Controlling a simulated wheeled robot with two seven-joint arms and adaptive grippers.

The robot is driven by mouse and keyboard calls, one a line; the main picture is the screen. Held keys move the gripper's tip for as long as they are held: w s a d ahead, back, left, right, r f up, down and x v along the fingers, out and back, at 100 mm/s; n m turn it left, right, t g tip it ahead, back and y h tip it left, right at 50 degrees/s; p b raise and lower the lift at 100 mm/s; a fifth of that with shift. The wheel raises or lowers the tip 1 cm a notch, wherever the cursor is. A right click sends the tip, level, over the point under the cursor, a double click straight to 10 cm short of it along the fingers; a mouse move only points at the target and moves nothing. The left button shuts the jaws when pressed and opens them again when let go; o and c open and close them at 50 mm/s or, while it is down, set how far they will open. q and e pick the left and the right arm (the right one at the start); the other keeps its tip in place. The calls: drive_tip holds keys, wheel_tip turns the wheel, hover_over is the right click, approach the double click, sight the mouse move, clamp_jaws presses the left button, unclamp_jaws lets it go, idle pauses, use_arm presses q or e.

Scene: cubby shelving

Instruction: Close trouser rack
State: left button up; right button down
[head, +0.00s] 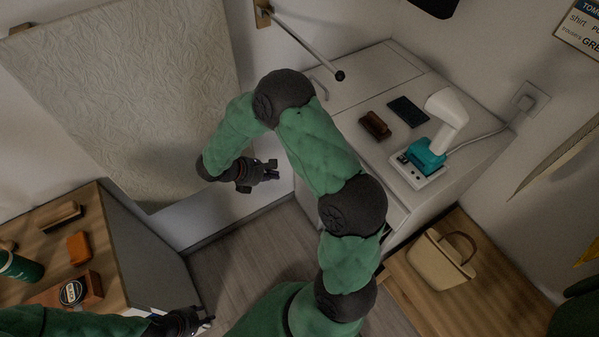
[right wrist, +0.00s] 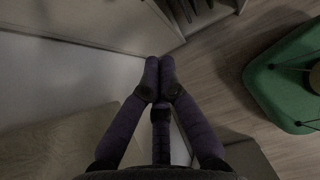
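A thin metal rod (head: 305,43) with a dark knob end sticks out from a small wooden plate on the back wall; I cannot tell whether it is the trouser rack. No other rack is clearly visible. My right gripper (head: 270,171) hangs in free air in front of the wall, below the rod and left of the white cabinet. In the right wrist view its fingers (right wrist: 160,64) are drawn together with nothing between them. My left gripper (head: 207,316) is low at the left, beside the wooden-topped cabinet; its finger opening is too small to judge.
A white cabinet (head: 360,85) holds a white and teal device (head: 425,156), a brown brush (head: 375,126) and a dark flat item (head: 408,111). A beige bag (head: 440,262) stands on a wooden surface. A textured panel (head: 130,90) covers the left wall. Grey floor (head: 250,245) lies open between the cabinets.

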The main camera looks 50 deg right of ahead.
drive_tip(key=s+d+f+b, duration=0.2)
drive_tip(key=d+f+b, duration=0.2)
drive_tip(key=d, duration=0.6)
wheel_tip(320, 180, down, 3)
drive_tip(key=shift+s+d+r+h+b, duration=0.15)
drive_tip(key=shift+d+h+b, duration=0.1)
drive_tip(key=shift+h+b, duration=0.15)
drive_tip(key=d, duration=0.2)
drive_tip(key=s+d, duration=0.1)
drive_tip(key=d, duration=0.4)
drive_tip(key=shift+s, duration=0.35)
drive_tip(key=shift+a, duration=0.15)
